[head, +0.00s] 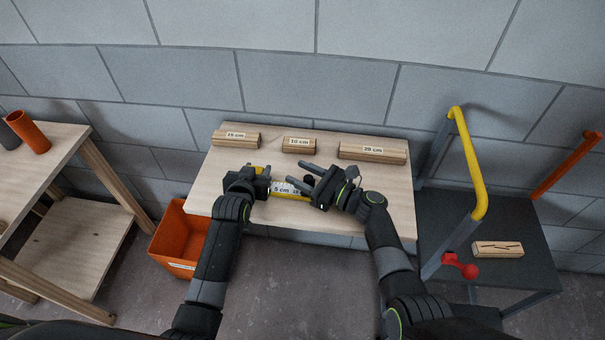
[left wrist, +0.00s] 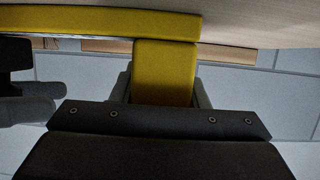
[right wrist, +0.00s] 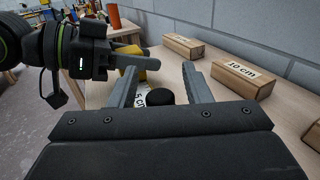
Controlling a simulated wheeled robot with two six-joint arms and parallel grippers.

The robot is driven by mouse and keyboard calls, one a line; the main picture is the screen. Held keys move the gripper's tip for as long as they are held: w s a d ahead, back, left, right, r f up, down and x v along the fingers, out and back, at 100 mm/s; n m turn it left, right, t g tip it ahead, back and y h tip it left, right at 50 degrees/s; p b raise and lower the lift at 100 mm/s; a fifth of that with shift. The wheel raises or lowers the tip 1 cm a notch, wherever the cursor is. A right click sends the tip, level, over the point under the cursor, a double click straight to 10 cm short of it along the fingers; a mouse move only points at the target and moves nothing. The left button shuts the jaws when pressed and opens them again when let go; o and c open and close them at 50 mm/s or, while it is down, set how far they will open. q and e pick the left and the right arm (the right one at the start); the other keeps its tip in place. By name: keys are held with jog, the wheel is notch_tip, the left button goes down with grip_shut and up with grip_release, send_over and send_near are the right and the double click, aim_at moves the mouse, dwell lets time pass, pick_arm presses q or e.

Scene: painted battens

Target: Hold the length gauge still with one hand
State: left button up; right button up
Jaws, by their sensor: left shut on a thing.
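The yellow length gauge (head: 281,189) with a white "5 cm" label lies at the table's front edge. In the left wrist view its yellow end (left wrist: 165,72) sits between the fingers of my left gripper (left wrist: 163,90), which is shut on it. My left gripper (head: 260,178) is at the gauge's left side in the head view. My right gripper (head: 304,178) is open and empty over the gauge's right part. In the right wrist view, a black round knob (right wrist: 160,97) shows between its spread fingers, with part of the label beside it.
Wooden battens labelled 15 cm (head: 236,140), 10 cm (head: 299,145) and 20 cm (head: 372,152) lie along the back of the table (head: 203,191). An orange bin (head: 175,240) stands front left. A dark cart (head: 520,220) with a yellow handle stands right, carrying a short batten (head: 498,250).

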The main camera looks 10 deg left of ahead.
grip_shut()
jog(key=shift+a, duration=0.25)
jog(key=shift+o, duration=0.5)
grip_release()
jog(key=shift+d, duration=0.1)
jog(key=v, duration=1.2)
jog(key=shift+s, duration=0.1)
pick_arm(q)
jog(key=o, duration=1.2)
jog(key=shift+o, duration=0.2)
